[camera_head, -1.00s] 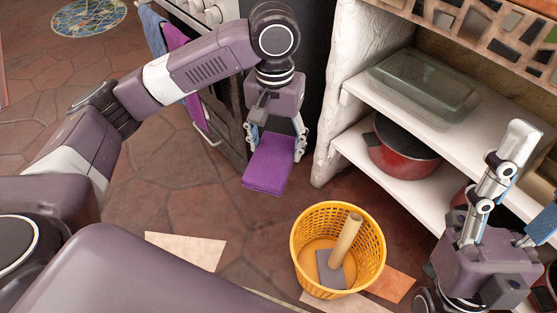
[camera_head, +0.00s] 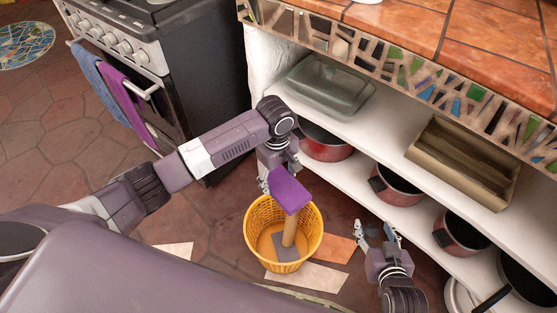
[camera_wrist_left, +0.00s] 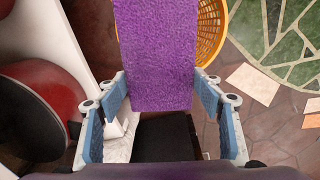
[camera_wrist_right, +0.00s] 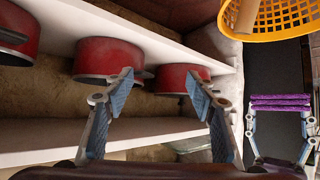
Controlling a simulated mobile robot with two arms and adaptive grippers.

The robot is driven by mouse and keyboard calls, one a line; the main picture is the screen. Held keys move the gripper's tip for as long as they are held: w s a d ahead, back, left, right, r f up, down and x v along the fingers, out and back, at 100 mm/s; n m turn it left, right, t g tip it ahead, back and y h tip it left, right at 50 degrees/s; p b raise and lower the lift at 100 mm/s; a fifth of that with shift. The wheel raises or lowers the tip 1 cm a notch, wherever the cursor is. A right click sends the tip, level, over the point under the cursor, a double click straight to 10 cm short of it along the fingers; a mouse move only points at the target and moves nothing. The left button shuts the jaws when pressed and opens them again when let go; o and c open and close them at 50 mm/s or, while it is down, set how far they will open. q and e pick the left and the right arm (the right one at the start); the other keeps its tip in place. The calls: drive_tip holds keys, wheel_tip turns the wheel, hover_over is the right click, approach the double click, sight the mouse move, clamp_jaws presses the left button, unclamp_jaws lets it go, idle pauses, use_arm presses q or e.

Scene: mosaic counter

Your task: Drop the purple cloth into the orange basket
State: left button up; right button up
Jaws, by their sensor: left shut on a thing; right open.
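The folded purple cloth (camera_head: 290,191) is held by my left gripper (camera_head: 277,178), which is shut on it. In the head view the cloth overlaps the far part of the orange basket (camera_head: 257,232) and appears above it. The cloth fills the space between the fingers in the left wrist view (camera_wrist_left: 157,55), with part of the basket (camera_wrist_left: 211,30) behind it. The basket holds an upright tan cylinder (camera_head: 289,232) on a grey base (camera_head: 284,250). My right gripper (camera_head: 377,233) is open and empty, to the right of the basket.
White shelves (camera_head: 365,175) with red pots (camera_head: 397,186) and a glass dish (camera_head: 330,84) stand behind and to the right. A stove (camera_head: 180,75) with blue (camera_head: 92,72) and purple towels (camera_head: 122,97) stands left. Flat tiles (camera_head: 310,275) lie around the basket.

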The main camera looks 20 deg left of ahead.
sight(275, 188)
use_arm(q)
drive_tip(key=s+f+n+p, duration=0.2)
drive_tip(key=f+p, duration=0.1)
drive_tip(key=shift+s+a, duration=0.15)
drive_tip(key=shift+s, duration=0.15)
use_arm(e)
drive_tip(key=s+d+f+g+h+p, duration=0.1)
drive_tip(key=s+d+f+g, duration=0.25)
drive_tip(key=s+f, duration=0.4)
drive_tip(key=s+d+f+g+h+p, duration=0.15)
drive_tip(key=s+f+g, duration=0.3)
drive_tip(key=s, duration=0.65)
use_arm(q)
wheel_tip(275, 188, down, 9)
drive_tip(key=s+n+b, duration=0.1)
drive_tip(key=s+b, duration=0.1)
drive_tip(key=b, duration=0.6)
drive_tip(key=shift+s+a+n, duration=0.2)
drive_tip(key=shift+a+n, duration=0.15)
drive_tip(key=shift+n, duration=0.05)
use_arm(e)
wheel_tip(275, 188, up, 17)
drive_tip(key=w+t, duration=0.1)
drive_tip(key=w, duration=0.1)
drive_tip(key=shift+w+d+m, duration=0.25)
drive_tip(key=shift+d+m, duration=0.05)
drive_tip(key=shift+d, duration=0.05)
drive_tip(key=shift+f+y, duration=0.1)
drive_tip(key=shift+y, duration=0.15)
